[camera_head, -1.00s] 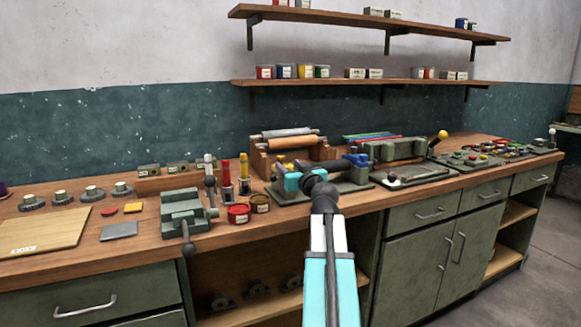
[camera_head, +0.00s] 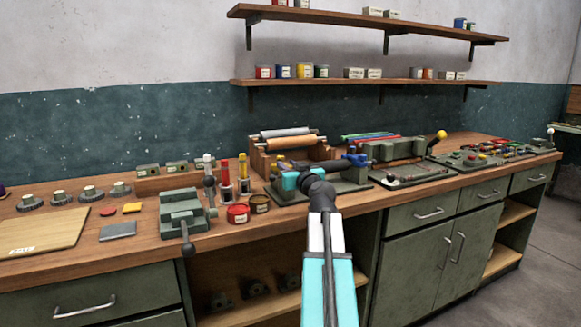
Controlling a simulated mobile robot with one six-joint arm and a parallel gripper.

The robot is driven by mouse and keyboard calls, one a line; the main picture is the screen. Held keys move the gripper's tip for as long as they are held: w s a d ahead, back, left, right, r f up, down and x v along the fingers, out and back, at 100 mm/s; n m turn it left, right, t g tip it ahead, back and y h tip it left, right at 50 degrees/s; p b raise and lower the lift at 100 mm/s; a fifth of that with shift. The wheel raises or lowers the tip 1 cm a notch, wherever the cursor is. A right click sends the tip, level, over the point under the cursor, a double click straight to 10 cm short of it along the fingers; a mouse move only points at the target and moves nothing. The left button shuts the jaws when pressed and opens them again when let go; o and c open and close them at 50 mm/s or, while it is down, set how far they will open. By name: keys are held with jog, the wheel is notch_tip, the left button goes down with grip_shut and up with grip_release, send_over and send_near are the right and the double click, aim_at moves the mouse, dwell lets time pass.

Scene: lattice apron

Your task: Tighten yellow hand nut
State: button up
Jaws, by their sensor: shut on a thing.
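A small bit of yellow, the yellow hand nut (camera_head: 281,157), shows just behind and above my gripper (camera_head: 282,167), on the left part of a dark green fixture (camera_head: 345,185) on the bench. My gripper reaches in from the front, its turquoise wrist bent to the left. Its dark jaws are shut on the nut; the wrist and jaws hide most of the nut and the contact. A blue knob (camera_head: 357,160) sits at the right end of the fixture.
Rollers in a wooden rack (camera_head: 290,143) stand behind the fixture. Left are red and brown tins (camera_head: 238,213), upright tubes (camera_head: 243,172) and a green vise (camera_head: 183,213). Right is a tray (camera_head: 415,174) and a lever with a yellow ball (camera_head: 441,135). The front bench edge is close.

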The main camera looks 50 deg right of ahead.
jog(key=shift+s+d+m+g+h+p, duration=0.2)
jog(key=shift+m+g+h+p, duration=0.35)
jog(key=shift+p, duration=0.8)
jog(key=shift+f+m+g+h+p, duration=0.1)
jog(key=shift+m+g+h+p, duration=0.65)
jog(key=shift+p, duration=1.45)
jog(key=h+p, duration=0.1)
jog(key=p, duration=0.5)
jog(key=m+h+p, duration=0.1)
jog(key=p, duration=0.5)
jog(key=shift+w+d+r, duration=0.25)
jog(key=shift+w+r, duration=0.1)
jog(key=shift+r, duration=0.05)
jog(key=shift+s+d+g+p, duration=0.1)
jog(key=shift+g+p, duration=0.2)
jog(key=shift+p, duration=0.25)
jog(key=shift+h+p, duration=0.3)
jog(key=shift+p, duration=0.6)
jog(key=p, duration=0.4)
jog(key=shift+m+g+p, duration=0.3)
jog(key=shift+m, duration=0.1)
jog(key=p, duration=0.4)
jog(key=shift+a+f+g+h, duration=0.15)
jog(key=shift+a+g+h, duration=0.15)
jog(key=shift+h, duration=0.1)
jog(key=shift+a+m+h+p, duration=0.15)
jog(key=shift+m+h+p, duration=0.2)
jog(key=shift+p, duration=1)
